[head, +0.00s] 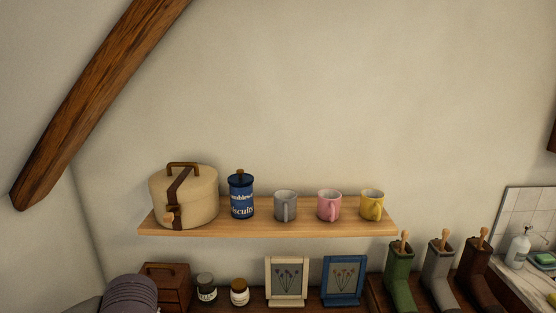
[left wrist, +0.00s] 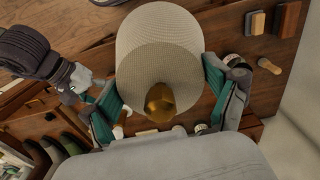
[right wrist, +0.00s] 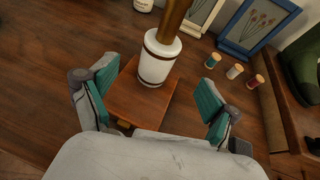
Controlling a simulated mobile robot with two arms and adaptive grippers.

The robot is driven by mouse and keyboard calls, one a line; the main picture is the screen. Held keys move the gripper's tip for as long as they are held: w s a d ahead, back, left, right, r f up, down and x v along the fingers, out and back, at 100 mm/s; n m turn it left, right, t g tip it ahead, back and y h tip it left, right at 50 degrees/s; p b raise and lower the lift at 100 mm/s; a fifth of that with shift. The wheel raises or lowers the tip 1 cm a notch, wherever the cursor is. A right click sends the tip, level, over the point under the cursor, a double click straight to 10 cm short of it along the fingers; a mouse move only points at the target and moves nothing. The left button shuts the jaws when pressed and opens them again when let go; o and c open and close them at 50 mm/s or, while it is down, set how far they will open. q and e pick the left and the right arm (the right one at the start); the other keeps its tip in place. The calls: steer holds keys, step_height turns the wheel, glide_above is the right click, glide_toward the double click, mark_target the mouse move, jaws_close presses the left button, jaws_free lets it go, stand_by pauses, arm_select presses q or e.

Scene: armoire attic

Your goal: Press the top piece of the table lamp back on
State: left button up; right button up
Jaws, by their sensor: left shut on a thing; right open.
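The cream woven lampshade (left wrist: 158,40) fills the middle of the left wrist view, with a rounded brass piece (left wrist: 160,103) at its near side. My left gripper (left wrist: 161,82) is shut on the shade, one teal pad on each side. The white lamp body (right wrist: 156,62) with dark bands and a brass stem (right wrist: 176,18) stands upright on a reddish wooden block (right wrist: 125,98) in the right wrist view. My right gripper (right wrist: 160,78) is open, its fingers apart on either side of the block and lamp body. Neither gripper shows in the head view. Whether shade and stem touch cannot be told.
Three small spools (right wrist: 234,71) and a blue picture frame (right wrist: 257,25) lie beside the lamp body. A wall shelf (head: 270,230) with a hatbox (head: 200,190), a biscuit tin (head: 241,198) and mugs is above. Boots (head: 400,275) stand at the right. Bare wood (right wrist: 60,50) is left of the lamp.

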steer(key=b+x, duration=0.6)
steer(key=x, duration=0.3)
steer(key=shift+s+f, duration=0.15)
steer(key=shift+f, duration=0.05)
steer(key=shift+w+a+f+b, duration=0.1)
steer(key=shift+w+b, duration=0.35)
steer(key=shift+w, duration=0.2)
steer(key=c, duration=1.1)
